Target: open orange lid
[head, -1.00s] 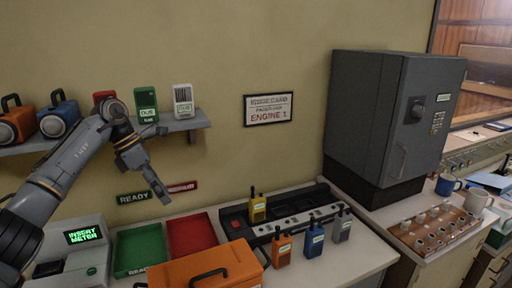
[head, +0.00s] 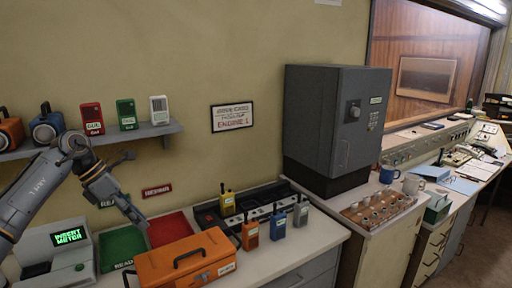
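An orange case (head: 188,260) with a dark handle on its lid sits at the front of the counter, and its lid looks closed. My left gripper (head: 141,222) hangs in the air above and behind the case, over the green and red trays, apart from the lid. Its fingers are seen edge-on and blurred, so their opening is unclear. It appears to hold nothing. My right gripper is not in view.
A green tray (head: 122,246) and a red tray (head: 169,228) lie behind the case. Several radios, including an orange one (head: 250,235), stand to its right by a dark charger. A meter box (head: 68,255) is at left, and a shelf (head: 110,138) overhangs. A grey safe (head: 333,125) stands right.

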